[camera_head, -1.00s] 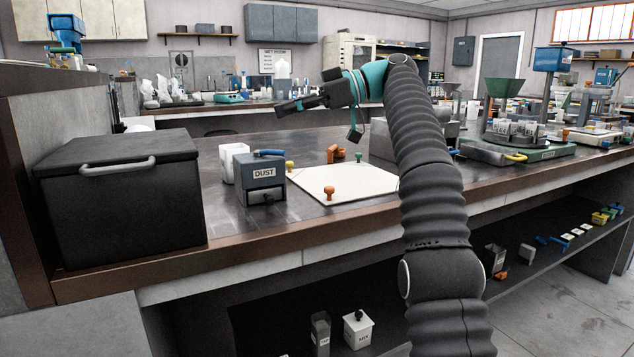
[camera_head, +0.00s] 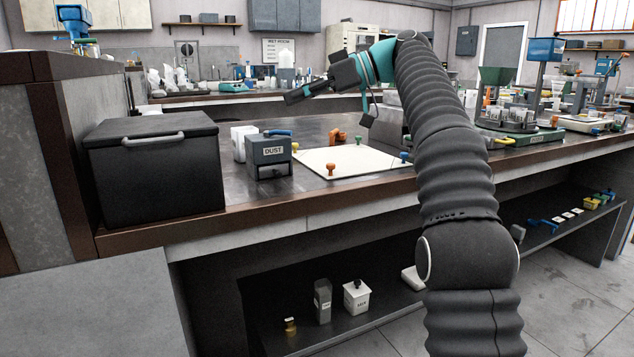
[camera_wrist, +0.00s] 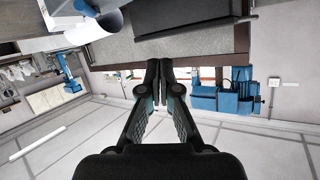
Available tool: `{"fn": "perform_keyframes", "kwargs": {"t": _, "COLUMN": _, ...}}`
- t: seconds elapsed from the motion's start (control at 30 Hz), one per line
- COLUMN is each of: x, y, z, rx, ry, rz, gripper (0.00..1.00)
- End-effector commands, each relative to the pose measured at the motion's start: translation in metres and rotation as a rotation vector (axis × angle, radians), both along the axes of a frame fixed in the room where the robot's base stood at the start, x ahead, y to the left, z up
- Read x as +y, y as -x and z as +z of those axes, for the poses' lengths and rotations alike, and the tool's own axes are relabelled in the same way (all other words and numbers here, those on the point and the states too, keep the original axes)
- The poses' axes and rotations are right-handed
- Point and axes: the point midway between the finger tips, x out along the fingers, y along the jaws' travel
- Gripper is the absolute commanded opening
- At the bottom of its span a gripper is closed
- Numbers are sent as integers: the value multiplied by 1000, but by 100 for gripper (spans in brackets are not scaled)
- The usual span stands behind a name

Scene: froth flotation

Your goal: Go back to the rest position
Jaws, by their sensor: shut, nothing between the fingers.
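My gripper (camera_head: 297,96) is at the upper middle of the head view, held in the air above the bench, pointing left. It is shut and empty. In the wrist view my gripper (camera_wrist: 159,66) shows its two fingertips together with nothing between them. My arm bends over from the right of the head view.
A black lidded box (camera_head: 155,185) stands at the bench's left end. The dark bench top (camera_head: 222,190) is bare in front of the DUST box. A lower shelf holds a white lidded jar (camera_head: 356,302). A balance-like device with a green base (camera_head: 522,137) stands right of my arm.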

Motion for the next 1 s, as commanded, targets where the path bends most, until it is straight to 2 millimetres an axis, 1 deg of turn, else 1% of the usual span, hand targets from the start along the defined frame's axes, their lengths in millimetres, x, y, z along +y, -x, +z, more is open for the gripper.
{"fn": "perform_keyframes", "kwargs": {"t": 0.13, "x": -3, "y": 8, "z": -2, "rx": 73, "ry": 39, "rz": -93, "gripper": 0}}
{"fn": "perform_keyframes", "kwargs": {"t": 0.27, "x": -11, "y": 21, "z": -11, "rx": 161, "ry": 91, "rz": -213, "gripper": 0}}
{"fn": "perform_keyframes", "kwargs": {"t": 0.37, "x": -20, "y": 36, "z": -24, "rx": 236, "ry": 139, "rz": -323, "gripper": 0}}
{"fn": "perform_keyframes", "kwargs": {"t": 0.47, "x": -32, "y": 55, "z": -42, "rx": 302, "ry": 187, "rz": -433, "gripper": 0}}
{"fn": "perform_keyframes", "kwargs": {"t": 0.57, "x": -46, "y": 77, "z": -63, "rx": 360, "ry": 236, "rz": -540, "gripper": 0}}
{"fn": "perform_keyframes", "kwargs": {"t": 0.77, "x": -77, "y": 130, "z": -115, "rx": 447, "ry": 333, "rz": -749, "gripper": 0}}
{"fn": "perform_keyframes", "kwargs": {"t": 0.97, "x": -112, "y": 192, "z": -178, "rx": 498, "ry": 425, "rz": -942, "gripper": 0}}
{"fn": "perform_keyframes", "kwargs": {"t": 1.0, "x": -119, "y": 205, "z": -192, "rx": 503, "ry": 444, "rz": -978, "gripper": 0}}
